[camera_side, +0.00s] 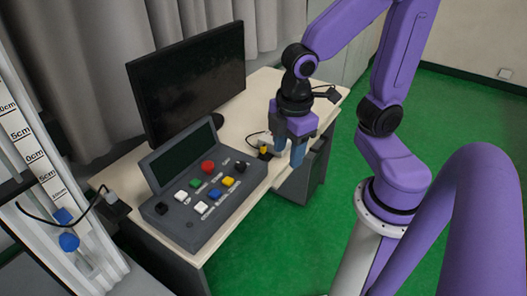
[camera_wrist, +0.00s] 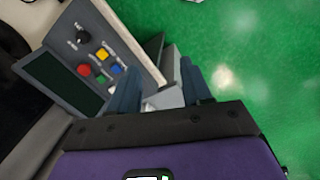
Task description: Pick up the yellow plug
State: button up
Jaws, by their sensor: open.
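The yellow plug (camera_side: 263,150) is a small yellow and black piece at the right end of the desk in the side view, beside a pale box-like part. My gripper (camera_side: 288,155) points down just to the right of the plug, near the desk's edge, and its blue fingers are apart. In the wrist view my gripper (camera_wrist: 160,80) shows two blue fingers spread with a gap between them. I cannot make out the yellow plug in the wrist view. Nothing is seen held.
A grey control box (camera_side: 206,199) with coloured buttons and a small screen stands on the desk (camera_side: 250,118). A black monitor (camera_side: 190,80) is behind it. A measuring tower (camera_side: 45,165) stands at the left. Green floor (camera_side: 440,110) is open to the right.

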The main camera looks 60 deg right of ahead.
jog(key=w+d+f+n+h, duration=0.1)
jog(key=w+d+f, duration=0.1)
jog(key=w, duration=0.5)
jog(key=w+d+f+n+h, duration=0.1)
jog(key=w+d, duration=0.2)
jog(key=w, duration=0.3)
jog(key=n+h, duration=0.2)
jog(key=n, duration=0.1)
send_over(263, 147)
jog(key=a, duration=0.7)
notch_tip(263, 147, down, 7)
jog(key=shift+g, duration=0.4)
jog(key=x, duration=1.6)
jog(key=shift+d+f, duration=0.15)
jog(key=shift+f, duration=0.2)
jog(key=c, duration=0.9)
